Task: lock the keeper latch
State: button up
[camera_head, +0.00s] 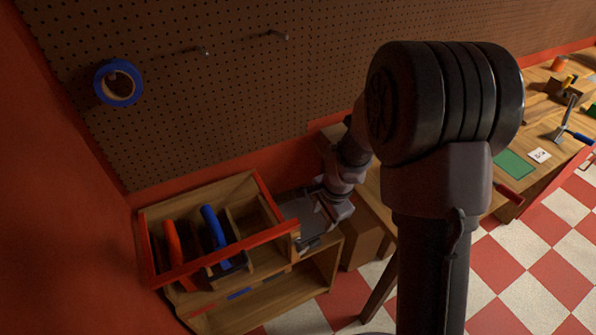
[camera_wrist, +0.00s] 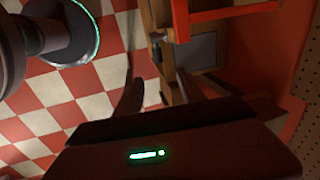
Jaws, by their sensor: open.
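The keeper latch is hard to make out. A small dark fitting (camera_wrist: 157,50) on a wooden post, by the end of a red bar (camera_wrist: 225,11), may be it. The red bar (camera_head: 225,255) runs along the front of a wooden tool box (camera_head: 205,191) in the head view. My gripper (camera_head: 320,232) is just right of the bar's end, above a grey plate (camera_head: 290,207). In the wrist view my gripper (camera_wrist: 157,78) is open and empty, its fingers pointing towards the dark fitting and apart from it. Whether the latch is locked cannot be told.
Red (camera_head: 172,245) and blue (camera_head: 212,228) handled tools stand in the box, on a wooden shelf unit (camera_head: 250,304). A cardboard-brown box (camera_head: 366,240) is right of it. A workbench (camera_head: 535,115) with tools is at far right. Checkered floor lies in front.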

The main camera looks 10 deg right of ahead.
aim_at(315, 242)
jog(key=b+x, duration=0.2)
jog(key=x, duration=0.4)
jog(key=b+x, duration=0.2)
jog(key=x, duration=0.4)
jog(key=b+x, duration=0.3)
jog(key=x, duration=0.4)
jog(key=shift+s+d+f, duration=0.2)
jog(key=shift+d, duration=0.05)
grip_shut()
jog(key=shift+r, duration=0.1)
